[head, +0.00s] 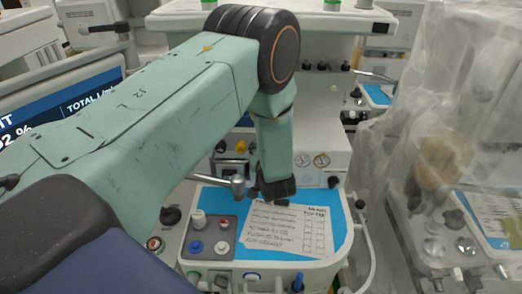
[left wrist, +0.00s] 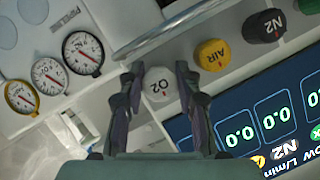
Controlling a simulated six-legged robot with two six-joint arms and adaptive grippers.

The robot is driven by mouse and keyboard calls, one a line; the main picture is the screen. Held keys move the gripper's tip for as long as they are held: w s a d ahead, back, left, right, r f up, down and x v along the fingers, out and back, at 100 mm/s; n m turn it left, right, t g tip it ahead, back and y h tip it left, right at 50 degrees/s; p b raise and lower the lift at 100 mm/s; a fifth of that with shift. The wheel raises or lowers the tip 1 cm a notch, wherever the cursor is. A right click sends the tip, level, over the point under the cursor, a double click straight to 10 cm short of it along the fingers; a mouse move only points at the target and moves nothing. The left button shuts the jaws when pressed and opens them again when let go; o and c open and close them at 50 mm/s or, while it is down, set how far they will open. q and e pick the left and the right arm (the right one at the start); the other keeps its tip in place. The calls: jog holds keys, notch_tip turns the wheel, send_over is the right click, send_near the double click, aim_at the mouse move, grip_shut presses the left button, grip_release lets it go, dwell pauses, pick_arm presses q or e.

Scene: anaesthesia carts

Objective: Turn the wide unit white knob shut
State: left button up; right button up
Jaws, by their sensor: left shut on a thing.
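The white knob (left wrist: 160,85), marked O2, sits on the pale panel in the left wrist view. My left gripper (left wrist: 157,76) has one finger on each side of it and is shut on it. In the head view my left arm comes in from the left and bends down in front of the cart; its fingers cannot be made out there, and the white knob is not distinguishable. My right gripper is in neither view.
Round gauges (left wrist: 83,53), a metal rail (left wrist: 178,25) and a display (left wrist: 265,115) are close by. The cart's blue worktop (head: 338,235) holds a printed card (head: 290,228).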

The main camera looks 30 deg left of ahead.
pick_arm(q)
jog(key=o, duration=0.8)
jog(key=shift+w+r, duration=0.15)
jog(key=shift+r, duration=0.05)
jog(key=shift+c, duration=0.2)
jog(key=shift+o, duration=0.6)
jog(key=shift+a+f, duration=0.1)
jog(key=shift+f, duration=0.1)
jog(key=v, duration=1.2)
